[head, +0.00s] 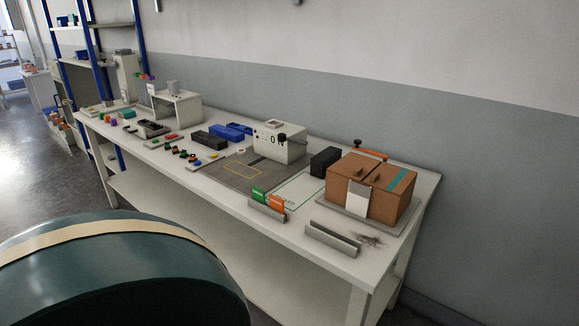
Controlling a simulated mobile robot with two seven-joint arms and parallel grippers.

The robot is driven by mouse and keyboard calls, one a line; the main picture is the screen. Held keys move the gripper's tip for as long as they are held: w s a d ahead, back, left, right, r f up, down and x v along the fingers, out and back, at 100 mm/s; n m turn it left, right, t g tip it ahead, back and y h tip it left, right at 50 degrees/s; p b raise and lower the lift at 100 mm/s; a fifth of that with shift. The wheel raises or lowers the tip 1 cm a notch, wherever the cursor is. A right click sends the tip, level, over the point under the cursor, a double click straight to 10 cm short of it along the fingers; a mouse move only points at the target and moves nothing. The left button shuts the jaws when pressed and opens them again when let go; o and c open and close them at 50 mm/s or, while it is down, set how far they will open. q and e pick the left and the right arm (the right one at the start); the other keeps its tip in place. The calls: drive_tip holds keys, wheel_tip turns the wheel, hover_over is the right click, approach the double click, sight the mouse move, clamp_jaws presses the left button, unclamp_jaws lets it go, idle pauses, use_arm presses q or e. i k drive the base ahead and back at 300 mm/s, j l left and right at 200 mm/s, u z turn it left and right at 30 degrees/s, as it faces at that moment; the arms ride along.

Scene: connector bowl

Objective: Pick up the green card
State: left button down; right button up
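The green card (259,194) stands upright in a small grey holder (267,211) near the front edge of the white workbench (225,192). An orange card (277,203) stands beside it on the right in the same holder. The lower part of the green card is hidden by the holder's front wall. Neither of my grippers is in view.
A second grey holder (332,240), seemingly empty, lies to the right. Behind it stands a brown box (385,190) on a grey base. A white device (279,145) and a grey mat (235,177) lie behind the cards. A dark green rounded object (120,275) fills the lower left.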

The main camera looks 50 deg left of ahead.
sight(258, 194)
drive_tip(key=u, duration=1.9)
